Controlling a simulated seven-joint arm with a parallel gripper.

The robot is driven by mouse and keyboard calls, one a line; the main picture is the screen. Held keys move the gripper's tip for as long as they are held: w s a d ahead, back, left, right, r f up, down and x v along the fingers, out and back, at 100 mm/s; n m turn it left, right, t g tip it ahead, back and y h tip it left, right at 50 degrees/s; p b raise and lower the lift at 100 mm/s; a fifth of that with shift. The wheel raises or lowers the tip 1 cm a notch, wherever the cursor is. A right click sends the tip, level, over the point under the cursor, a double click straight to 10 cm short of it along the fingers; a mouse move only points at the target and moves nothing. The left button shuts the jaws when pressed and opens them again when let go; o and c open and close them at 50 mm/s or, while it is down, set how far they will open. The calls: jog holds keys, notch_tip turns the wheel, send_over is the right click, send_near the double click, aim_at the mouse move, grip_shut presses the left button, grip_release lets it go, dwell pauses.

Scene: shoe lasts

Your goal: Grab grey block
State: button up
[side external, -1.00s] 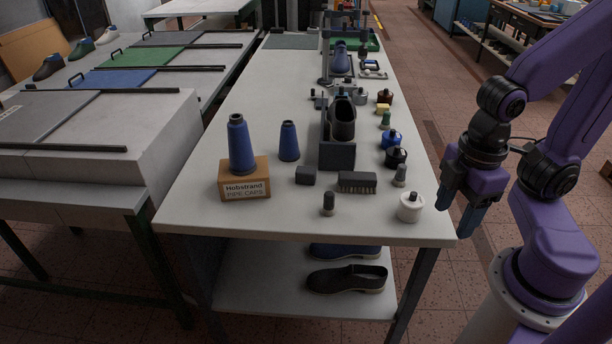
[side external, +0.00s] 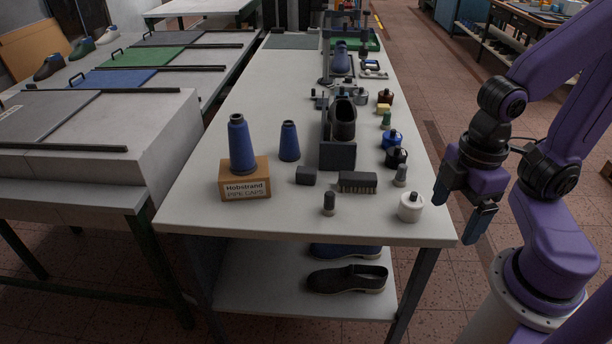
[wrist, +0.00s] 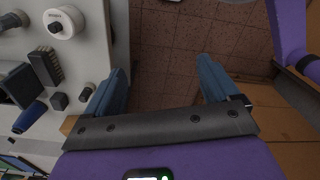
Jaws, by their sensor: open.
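The grey block (side external: 306,175) is a small dark grey block lying on the white table, left of a black-bristled brush (side external: 357,182). It also shows in the wrist view (wrist: 59,100), at the left. My gripper (side external: 460,208) is off the table's right edge, well to the right of the block, pointing down. Its blue fingers are apart and empty, with only tiled floor between them in the wrist view (wrist: 162,68).
Around the block stand a dark peg (side external: 329,204), a blue cone (side external: 289,141), a cardboard box (side external: 245,181) bearing another blue cone, and a dark shoe holder (side external: 338,155). A white pot (side external: 411,207) stands near the table's right corner. The front left of the tabletop is clear.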

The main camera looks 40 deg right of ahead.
jog(key=shift+w, duration=0.1)
jog(key=n+t+h, duration=0.8)
jog(key=n+h, duration=0.3)
jog(key=n, duration=0.2)
send_near(305, 172)
jog(key=w+d+f, duration=0.3)
jog(key=shift+d+f, duration=0.1)
jog(key=shift+f, duration=0.05)
jog(key=d, duration=0.1)
jog(key=w+d, duration=0.2)
jog(key=d, duration=0.1)
jog(key=shift+w+f, duration=0.15)
jog(key=shift+f, duration=0.1)
jog(key=shift+w+d+f, duration=0.2)
jog(key=shift+w+d, duration=0.1)
jog(key=c, duration=1.1)
